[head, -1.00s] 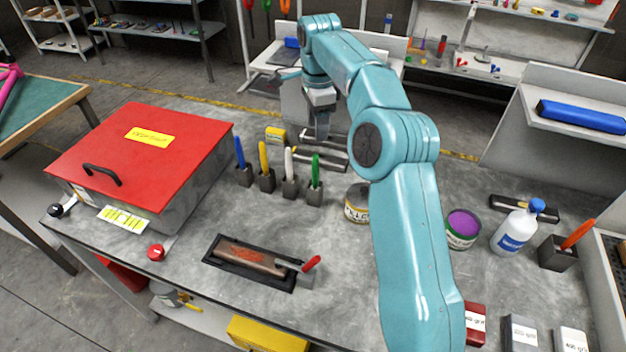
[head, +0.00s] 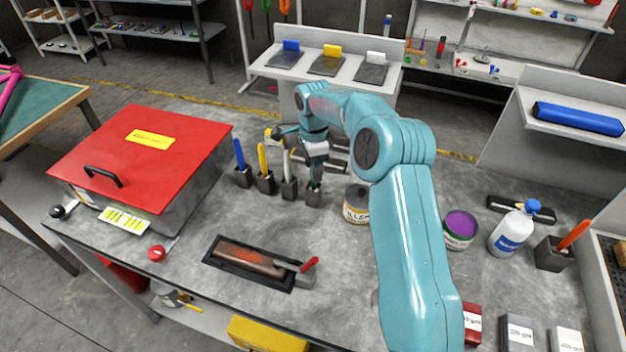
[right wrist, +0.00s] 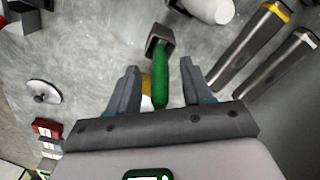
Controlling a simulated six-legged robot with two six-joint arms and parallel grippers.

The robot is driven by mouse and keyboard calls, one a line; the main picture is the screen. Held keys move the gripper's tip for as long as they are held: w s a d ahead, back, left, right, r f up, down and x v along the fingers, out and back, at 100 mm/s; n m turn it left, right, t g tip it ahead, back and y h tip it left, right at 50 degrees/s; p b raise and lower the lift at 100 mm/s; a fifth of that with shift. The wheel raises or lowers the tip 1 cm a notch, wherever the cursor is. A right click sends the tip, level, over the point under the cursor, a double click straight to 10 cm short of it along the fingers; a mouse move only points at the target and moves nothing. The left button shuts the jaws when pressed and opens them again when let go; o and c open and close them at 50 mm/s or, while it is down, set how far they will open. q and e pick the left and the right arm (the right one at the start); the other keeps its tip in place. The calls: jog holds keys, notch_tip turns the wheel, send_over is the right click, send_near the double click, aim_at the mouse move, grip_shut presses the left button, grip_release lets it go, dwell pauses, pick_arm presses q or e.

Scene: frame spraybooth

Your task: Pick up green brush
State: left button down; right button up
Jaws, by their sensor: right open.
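The green brush (right wrist: 160,82) stands in a dark square holder (right wrist: 160,38). In the right wrist view its green handle lies between my two open fingers (right wrist: 161,70), with a gap on each side. In the head view my right gripper (head: 315,174) is directly over that holder (head: 313,196) and hides nearly all of the brush. My left gripper is not in view.
A white brush (head: 288,166), a yellow brush (head: 262,160) and a blue brush (head: 239,155) stand in holders to the left. A tin (head: 356,205) stands just right. A red-lidded box (head: 145,145) fills the bench's left side. Dark bars lie behind.

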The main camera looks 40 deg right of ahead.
jog(key=shift+s+d, duration=0.1)
jog(key=shift+d, duration=0.05)
grip_shut()
